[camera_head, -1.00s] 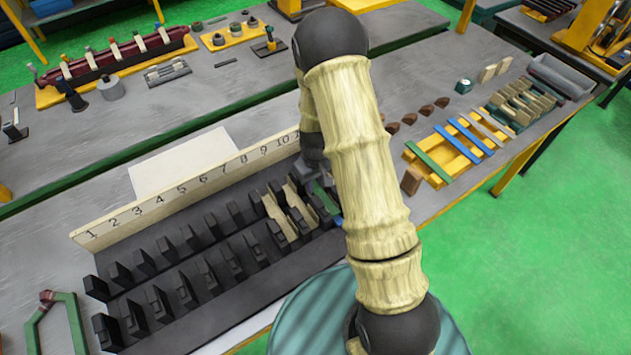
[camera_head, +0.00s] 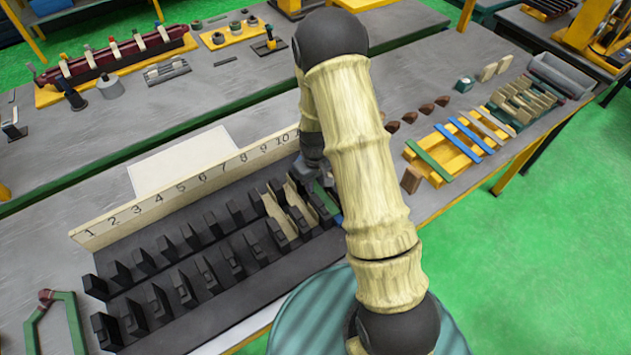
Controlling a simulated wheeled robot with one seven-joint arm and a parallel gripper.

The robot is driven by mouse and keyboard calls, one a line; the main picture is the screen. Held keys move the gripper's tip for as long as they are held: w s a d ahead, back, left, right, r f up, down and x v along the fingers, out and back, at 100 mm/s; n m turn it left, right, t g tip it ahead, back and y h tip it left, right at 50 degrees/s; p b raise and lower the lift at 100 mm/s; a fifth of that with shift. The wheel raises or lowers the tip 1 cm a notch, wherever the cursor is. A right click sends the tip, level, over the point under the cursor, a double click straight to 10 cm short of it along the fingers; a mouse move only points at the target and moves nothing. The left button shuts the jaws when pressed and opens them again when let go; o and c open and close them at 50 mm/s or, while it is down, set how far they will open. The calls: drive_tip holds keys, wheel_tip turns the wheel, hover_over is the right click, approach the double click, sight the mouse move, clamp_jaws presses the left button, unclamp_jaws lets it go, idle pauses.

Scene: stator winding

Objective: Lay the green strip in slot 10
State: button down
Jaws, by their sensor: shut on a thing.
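The long black stator block (camera_head: 200,290) runs diagonally, with two rows of teeth and a pale board (camera_head: 150,205) behind it numbered 1 to 10 and beyond. My gripper (camera_head: 322,184) is at its right end, near the number 10, mostly hidden behind my arm. It is shut on a dark green strip (camera_head: 319,204), which lies low among the teeth at that end. The fingertips and the strip's far end are hidden, so I cannot tell how deep it sits. A bit of blue (camera_head: 338,218) shows just right of it.
Cream liners (camera_head: 275,215) line slots left of the green strip. A yellow rack (camera_head: 450,150) at right holds another green strip (camera_head: 430,160), blue strips and tan ones. Brown wedges (camera_head: 425,109) lie behind it. A green coil frame (camera_head: 72,325) lies at lower left.

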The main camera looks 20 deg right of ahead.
drive_tip(key=shift+f, duration=0.35)
idle(0.4)
drive_tip(key=c, duration=1.1)
unclamp_jaws()
drive_tip(key=shift+o, duration=0.2)
drive_tip(key=shift+r+p, duration=0.45)
drive_tip(key=shift+r, duration=0.45)
wheel_tip(320, 180, up, 7)
drive_tip(key=p, duration=0.5)
drive_tip(key=shift+r, duration=0.2)
wheel_tip(320, 180, up, 17)
drive_tip(key=b, duration=0.4)
hover_over(316, 187)
drive_tip(key=shift+r, duration=0.2)
